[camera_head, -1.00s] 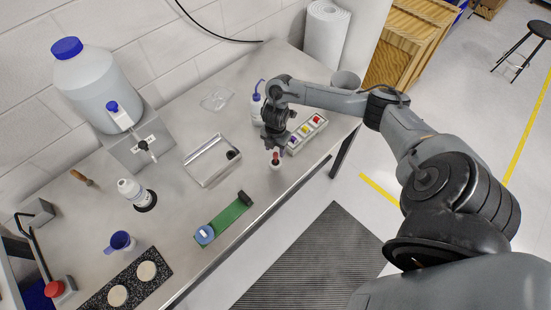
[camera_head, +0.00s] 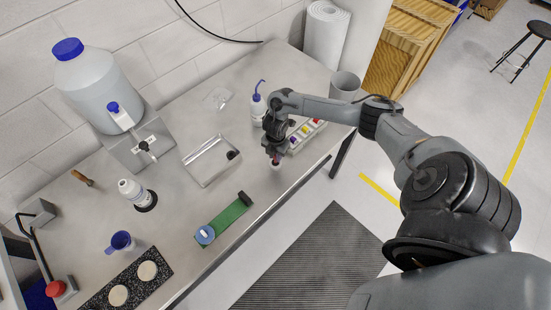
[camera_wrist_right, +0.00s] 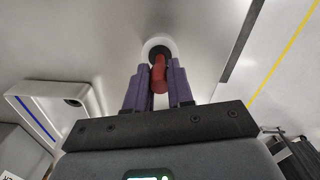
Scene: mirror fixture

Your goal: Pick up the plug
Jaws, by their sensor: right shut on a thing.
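The plug is red and shows in the right wrist view (camera_wrist_right: 158,74) between the two purple fingers of my right gripper (camera_wrist_right: 157,82). The gripper is shut on it. A white round piece with a dark centre (camera_wrist_right: 148,44) lies just beyond the plug; I cannot tell whether they still touch. In the head view my right gripper (camera_head: 275,158) is low over the bench, near its front edge, and hides most of the plug. My left gripper is not in view.
Left of the gripper is a metal tray (camera_head: 196,172) with a dark round thing in it. Close on the right is a grey box with coloured buttons (camera_head: 308,133). A wash bottle (camera_head: 258,104) stands behind. A green strip (camera_head: 229,218) lies toward the front left.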

